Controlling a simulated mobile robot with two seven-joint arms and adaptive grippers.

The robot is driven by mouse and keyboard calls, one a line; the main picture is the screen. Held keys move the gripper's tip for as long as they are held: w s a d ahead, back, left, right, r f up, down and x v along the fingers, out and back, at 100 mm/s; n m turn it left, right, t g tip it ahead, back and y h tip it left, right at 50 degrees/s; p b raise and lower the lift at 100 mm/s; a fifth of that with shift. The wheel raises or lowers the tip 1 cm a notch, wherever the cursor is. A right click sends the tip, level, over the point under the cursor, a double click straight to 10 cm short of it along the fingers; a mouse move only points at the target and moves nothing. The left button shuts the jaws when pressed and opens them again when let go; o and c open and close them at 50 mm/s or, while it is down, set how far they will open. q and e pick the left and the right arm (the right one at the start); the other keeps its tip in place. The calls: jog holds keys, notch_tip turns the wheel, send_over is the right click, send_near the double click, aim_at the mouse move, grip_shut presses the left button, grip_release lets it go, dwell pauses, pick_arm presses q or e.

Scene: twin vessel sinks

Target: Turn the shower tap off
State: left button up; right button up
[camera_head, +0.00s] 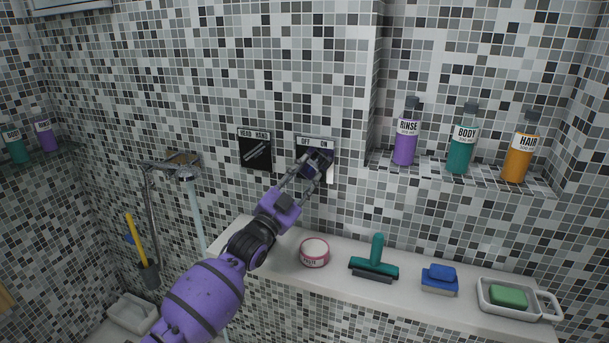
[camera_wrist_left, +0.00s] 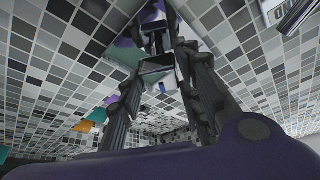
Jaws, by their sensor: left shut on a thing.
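The shower tap's label plate (camera_head: 315,143), marked OFF on the left and ON on the right, is on the tiled wall. The tap's white body (camera_head: 330,172) shows partly just below it. My left gripper (camera_head: 321,158) reaches up to the tap and is shut on its handle. The fingers mostly cover the handle, so I cannot tell which way it is turned. My right gripper is in neither view.
A black HEAD/HAND selector panel (camera_head: 256,152) is left of the tap. Below is a white ledge (camera_head: 410,299) with a pink-and-white tub (camera_head: 314,252), a teal squeegee (camera_head: 375,262), a blue sponge (camera_head: 441,276) and a soap dish (camera_head: 497,309). Bottles (camera_head: 462,142) stand in the niche at right.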

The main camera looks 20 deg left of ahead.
pick_arm(q)
jog(key=n+y, duration=0.1)
jog(key=n, duration=0.2)
jog(key=n+t+y+p, duration=0.1)
jog(key=n+y, duration=0.1)
jog(key=n, duration=0.2)
jog(key=shift+d+y, duration=0.2)
jog(key=shift+y, duration=0.1)
jog(key=shift+n+y+p, duration=0.3)
jog(key=shift+n+y, duration=0.3)
jog(key=shift+n, duration=0.5)
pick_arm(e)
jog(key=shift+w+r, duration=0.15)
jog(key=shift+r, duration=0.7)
pick_arm(q)
jog(key=shift+f, duration=0.1)
jog(key=shift+n, duration=0.3)
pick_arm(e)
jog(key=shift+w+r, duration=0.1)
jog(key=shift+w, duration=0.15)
pick_arm(q)
jog(key=o, duration=1.2)
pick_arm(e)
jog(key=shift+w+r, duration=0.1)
pick_arm(q)
jog(key=shift+s+f, duration=0.1)
jog(key=shift+s, duration=0.1)
jog(key=v, duration=1.1)
jog(key=shift+s+d+f, duration=0.1)
jog(key=shift+s+f, duration=0.15)
